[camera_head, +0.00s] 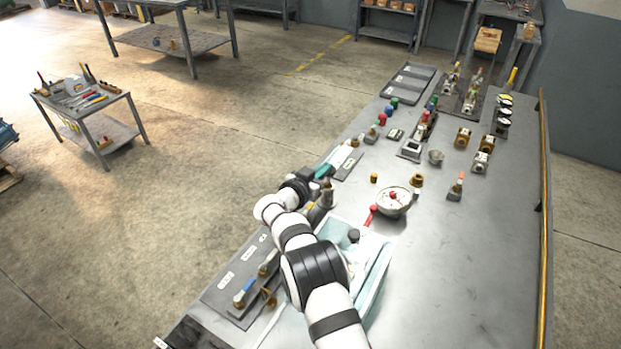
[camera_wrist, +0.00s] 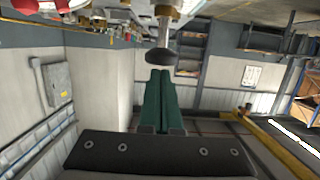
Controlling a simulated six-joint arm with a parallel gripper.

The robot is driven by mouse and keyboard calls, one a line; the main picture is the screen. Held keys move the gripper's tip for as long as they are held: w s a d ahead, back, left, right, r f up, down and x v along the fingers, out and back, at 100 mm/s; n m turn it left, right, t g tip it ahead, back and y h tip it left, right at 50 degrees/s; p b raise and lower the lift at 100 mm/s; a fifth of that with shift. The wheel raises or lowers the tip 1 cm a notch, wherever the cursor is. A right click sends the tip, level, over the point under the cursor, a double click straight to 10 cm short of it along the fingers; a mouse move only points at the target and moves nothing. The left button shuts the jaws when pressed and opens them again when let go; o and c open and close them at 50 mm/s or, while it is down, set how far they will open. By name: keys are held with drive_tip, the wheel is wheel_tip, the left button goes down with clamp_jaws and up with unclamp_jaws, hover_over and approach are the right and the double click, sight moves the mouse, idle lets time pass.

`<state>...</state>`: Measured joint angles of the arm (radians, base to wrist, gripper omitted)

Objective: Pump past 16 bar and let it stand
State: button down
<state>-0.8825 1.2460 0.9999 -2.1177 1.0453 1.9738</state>
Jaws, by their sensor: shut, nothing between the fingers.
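A round white gauge (camera_head: 393,201) with a red centre lies face up on the bench; its reading is too small to make out. A red lever (camera_head: 370,214) stands beside it at the left. A pale teal tray (camera_head: 378,285) lies nearer, partly hidden by my arm, with a dark knob (camera_head: 353,236) above its far edge. My gripper (camera_head: 325,171) is at the bench's left edge, left of the gauge. In the wrist view its green fingers (camera_wrist: 161,88) are together and empty. A dark round knob on a metal stem (camera_wrist: 175,57) shows just beyond the tips; I cannot tell which part it is.
Dark plates with valves (camera_head: 245,291) lie at the front left. The bench's right side (camera_head: 480,270) is clear. A yellow rail (camera_head: 543,220) runs along its right edge.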

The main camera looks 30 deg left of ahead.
drive_tip(key=v, duration=1)
drive_tip(key=shift+r, duration=0.3)
idle(0.4)
drive_tip(key=x, duration=1)
drive_tip(key=shift+d+f, duration=0.15)
drive_tip(key=shift+f, duration=0.1)
drive_tip(key=shift+w, duration=0.1)
idle(0.4)
